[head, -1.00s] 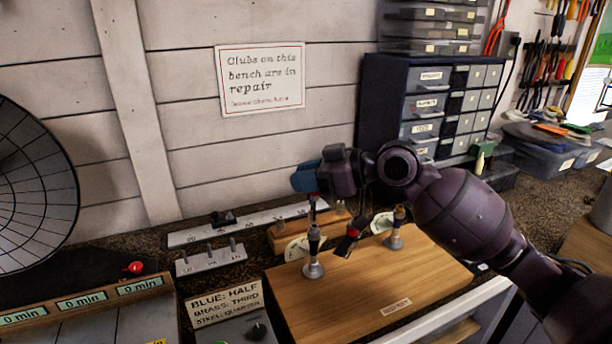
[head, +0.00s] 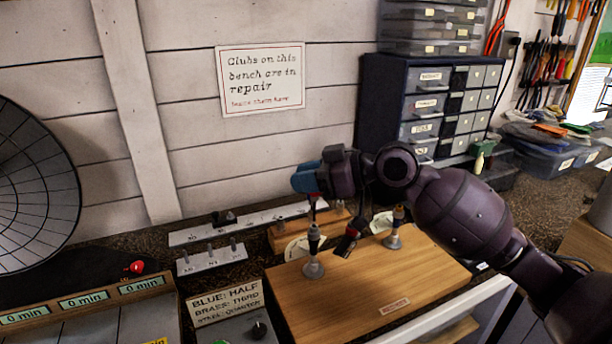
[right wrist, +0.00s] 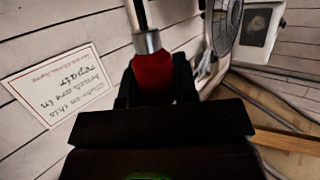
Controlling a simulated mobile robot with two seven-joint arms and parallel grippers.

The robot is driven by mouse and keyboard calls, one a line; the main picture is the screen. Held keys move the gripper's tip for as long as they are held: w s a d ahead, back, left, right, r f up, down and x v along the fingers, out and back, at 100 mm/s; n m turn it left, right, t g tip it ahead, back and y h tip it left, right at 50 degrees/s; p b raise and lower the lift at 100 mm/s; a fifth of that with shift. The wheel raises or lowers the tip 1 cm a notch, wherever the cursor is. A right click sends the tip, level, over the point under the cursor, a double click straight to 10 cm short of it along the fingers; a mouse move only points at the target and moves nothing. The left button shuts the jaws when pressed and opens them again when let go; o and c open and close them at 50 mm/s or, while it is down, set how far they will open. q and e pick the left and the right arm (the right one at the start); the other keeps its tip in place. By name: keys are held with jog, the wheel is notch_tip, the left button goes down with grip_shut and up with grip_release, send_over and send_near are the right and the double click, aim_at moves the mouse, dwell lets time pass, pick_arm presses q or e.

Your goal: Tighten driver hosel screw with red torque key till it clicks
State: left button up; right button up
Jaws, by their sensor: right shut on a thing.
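My right gripper (head: 313,181) is high over the wooden board (head: 430,268), shut on the red torque key. In the right wrist view the key's red handle (right wrist: 153,78) sits between the dark fingers, with a silver collar and a dark shaft beyond it. In the head view the key's shaft points down at a black-and-silver upright fitting (head: 314,245) on the board. Whether the key's tip is seated in it is too small to tell. A blue part shows at the gripper's end. I cannot tell which piece is the hosel screw. My left gripper is out of view.
A second upright fitting with an orange top (head: 396,226) stands to the right. A black-and-red piece (head: 346,241) is between them. Pale strips with pegs (head: 211,258) lie at the left. A lettered sign (head: 225,303) stands in front. A drawer cabinet (head: 425,105) is behind.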

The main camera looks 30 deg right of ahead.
jog(key=shift+f+b, duration=0.45)
jog(key=shift+f, duration=0.5)
dwell(0.3)
jog(key=o, duration=1)
jog(key=shift+d, duration=0.1)
jog(key=v, duration=1)
jog(key=shift+s+d+r+b, duration=0.15)
jog(key=shift+s+b, duration=0.15)
